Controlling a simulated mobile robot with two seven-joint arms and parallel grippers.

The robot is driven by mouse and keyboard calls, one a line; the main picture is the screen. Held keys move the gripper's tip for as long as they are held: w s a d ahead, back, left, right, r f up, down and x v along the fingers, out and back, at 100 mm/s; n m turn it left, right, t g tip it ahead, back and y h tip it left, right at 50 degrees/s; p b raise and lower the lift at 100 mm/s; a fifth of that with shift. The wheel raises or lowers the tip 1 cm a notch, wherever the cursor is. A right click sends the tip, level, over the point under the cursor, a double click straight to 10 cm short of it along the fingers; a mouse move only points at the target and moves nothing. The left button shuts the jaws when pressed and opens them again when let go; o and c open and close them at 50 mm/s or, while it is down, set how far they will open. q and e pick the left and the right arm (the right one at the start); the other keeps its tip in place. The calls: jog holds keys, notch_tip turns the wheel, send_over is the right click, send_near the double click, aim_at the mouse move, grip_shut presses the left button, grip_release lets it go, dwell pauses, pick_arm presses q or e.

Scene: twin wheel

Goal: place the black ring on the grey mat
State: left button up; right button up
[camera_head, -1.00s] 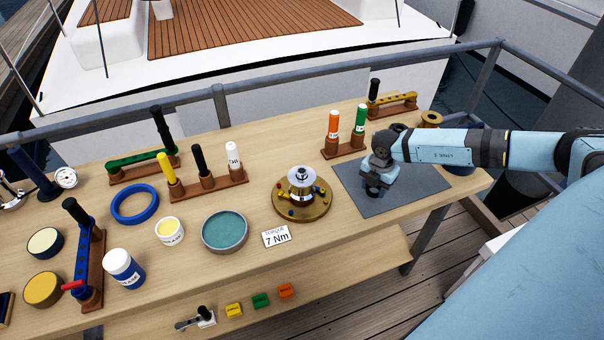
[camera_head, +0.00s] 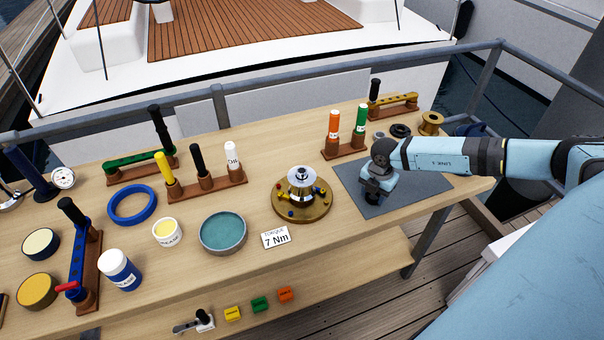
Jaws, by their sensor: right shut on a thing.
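The grey mat (camera_head: 418,186) lies at the right end of the wooden table. My right gripper (camera_head: 373,192) points down over the left part of the mat. It is shut on a small dark thing (camera_head: 372,199), which looks like the black ring. The fingers hide most of it, and I cannot tell whether it touches the mat. My left gripper is not in view.
Behind the mat stand a black round part (camera_head: 400,130), a brass spool (camera_head: 431,121) and a rack with orange and green tubes (camera_head: 345,148). A brass base with a metal hub (camera_head: 301,196) stands left of the mat. The mat's right part is clear.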

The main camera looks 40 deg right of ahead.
jog(key=shift+f, duration=0.3)
jog(key=o, duration=1.3)
notch_tip(320, 180, up, 14)
jog(key=shift+f+b, duration=0.1)
jog(key=shift+b, duration=0.9)
